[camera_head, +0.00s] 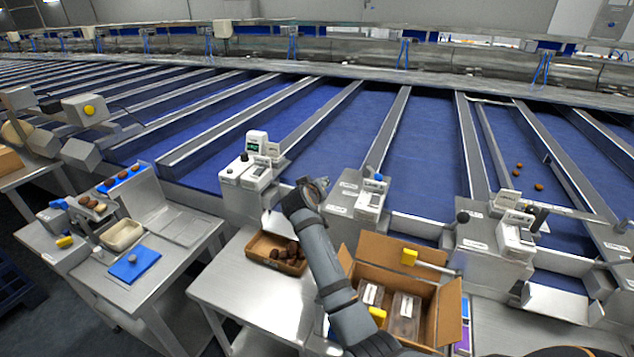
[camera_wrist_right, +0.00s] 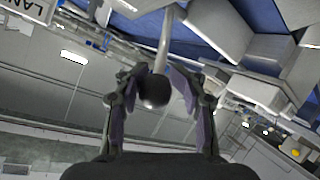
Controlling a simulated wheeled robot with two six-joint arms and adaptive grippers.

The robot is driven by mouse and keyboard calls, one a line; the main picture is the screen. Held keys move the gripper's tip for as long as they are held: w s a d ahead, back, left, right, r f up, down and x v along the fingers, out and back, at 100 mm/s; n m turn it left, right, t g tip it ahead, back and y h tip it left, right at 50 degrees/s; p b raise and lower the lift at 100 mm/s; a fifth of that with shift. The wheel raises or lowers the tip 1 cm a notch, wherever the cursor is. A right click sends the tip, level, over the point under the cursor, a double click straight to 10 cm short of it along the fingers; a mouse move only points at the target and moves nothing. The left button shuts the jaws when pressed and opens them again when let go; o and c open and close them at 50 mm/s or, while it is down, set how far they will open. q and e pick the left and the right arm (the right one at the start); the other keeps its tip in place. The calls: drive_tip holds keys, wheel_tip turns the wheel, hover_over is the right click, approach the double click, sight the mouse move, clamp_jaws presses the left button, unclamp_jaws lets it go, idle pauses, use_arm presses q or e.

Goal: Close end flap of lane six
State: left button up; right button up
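My right gripper (camera_head: 312,188) reaches from the bottom to a lane end in the head view, beside a grey unit with a small screen. In the right wrist view my right gripper (camera_wrist_right: 157,88) has its fingers apart. A black ball knob (camera_wrist_right: 154,92) on a pale rod (camera_wrist_right: 165,45) appears between them, with gaps visible at its sides; contact cannot be made out. The flap is not clearly visible, and the gripper and arm cover part of that lane end. A label reading "LAN…" (camera_wrist_right: 35,8) is cut off, so the lane number cannot be read. My left gripper is not in view.
An open cardboard box (camera_head: 447,310) with packs stands right of my arm. A shallow brown tray of dates (camera_head: 262,243) lies on a steel table (camera_head: 235,295) to its left. Control units (camera_head: 370,198) stand between the blue lanes. Another black knob (camera_head: 463,216) stands farther right.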

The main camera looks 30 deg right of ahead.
drive_tip(key=shift+o, duration=1.4)
drive_tip(key=shift+s+a+r, duration=0.3)
drive_tip(key=shift+s+r, duration=0.15)
drive_tip(key=shift+r, duration=0.05)
drive_tip(key=shift+w+d+f, duration=0.1)
drive_tip(key=shift+w+d, duration=0.05)
drive_tip(key=shift+w, duration=0.25)
wheel_tip(320, 180, up, 10)
drive_tip(key=shift+s, duration=0.15)
